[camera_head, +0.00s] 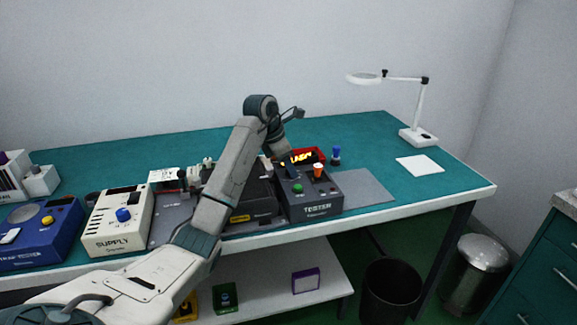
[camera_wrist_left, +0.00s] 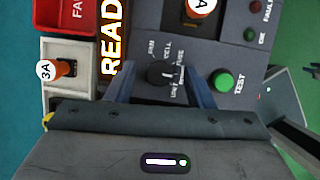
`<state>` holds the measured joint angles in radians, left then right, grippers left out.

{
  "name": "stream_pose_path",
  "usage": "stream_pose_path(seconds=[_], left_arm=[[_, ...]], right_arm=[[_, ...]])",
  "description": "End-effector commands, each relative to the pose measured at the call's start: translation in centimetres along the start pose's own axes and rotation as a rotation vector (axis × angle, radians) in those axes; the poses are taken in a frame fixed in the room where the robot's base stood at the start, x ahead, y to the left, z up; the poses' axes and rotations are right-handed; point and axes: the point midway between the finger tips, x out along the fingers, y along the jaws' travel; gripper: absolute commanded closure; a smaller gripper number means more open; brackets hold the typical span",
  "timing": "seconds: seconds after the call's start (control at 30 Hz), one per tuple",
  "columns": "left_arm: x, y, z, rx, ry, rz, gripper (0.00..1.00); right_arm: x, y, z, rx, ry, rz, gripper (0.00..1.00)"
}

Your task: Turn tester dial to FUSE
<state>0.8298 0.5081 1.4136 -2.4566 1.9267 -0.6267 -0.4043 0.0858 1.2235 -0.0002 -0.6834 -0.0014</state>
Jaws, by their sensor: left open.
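The tester (camera_head: 318,209) is a dark box on the bench, with a green TEST button (camera_wrist_left: 223,81). Its small black dial (camera_wrist_left: 160,73) shows in the left wrist view, ringed by tiny labels, with FUSE on the right side. I cannot make out clearly which label the dial points to. My left gripper (camera_wrist_left: 160,86) is open, its two blue fingers on either side of the dial; contact cannot be told. In the head view the gripper (camera_head: 287,166) is over the tester's left part, and the dial is hidden. My right gripper is not in view.
An orange-topped 1A piece (camera_wrist_left: 200,6) stands on the tester near the dial. A 3A piece (camera_wrist_left: 62,69) sits in a pale holder beside a lit READY display (camera_wrist_left: 113,35). The supply (camera_head: 117,225) stands left; a grey mat (camera_head: 363,187) lies clear at right.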

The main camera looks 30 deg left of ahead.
Motion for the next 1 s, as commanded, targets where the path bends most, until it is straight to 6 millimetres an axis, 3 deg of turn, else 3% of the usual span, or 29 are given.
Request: stream_pose_path(seconds=[0.33, 0.57, 0.87, 1.0], left_arm=[[0.5, 0.0, 0.0, 0.0, -0.001, 0.001, 0.52], [0.4, 0.0, 0.0, 0.0, -0.001, 0.001, 0.96], [0.4, 0.0, 0.0, -0.03, 0.002, 0.013, 0.96], [0.3, -0.1, 0.1, -0.089, 0.005, 0.037, 0.96]], right_arm=[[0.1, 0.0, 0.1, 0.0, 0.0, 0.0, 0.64], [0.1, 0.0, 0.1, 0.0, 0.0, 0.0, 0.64], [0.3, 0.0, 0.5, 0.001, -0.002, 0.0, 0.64], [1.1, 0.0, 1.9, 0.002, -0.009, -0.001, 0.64]])
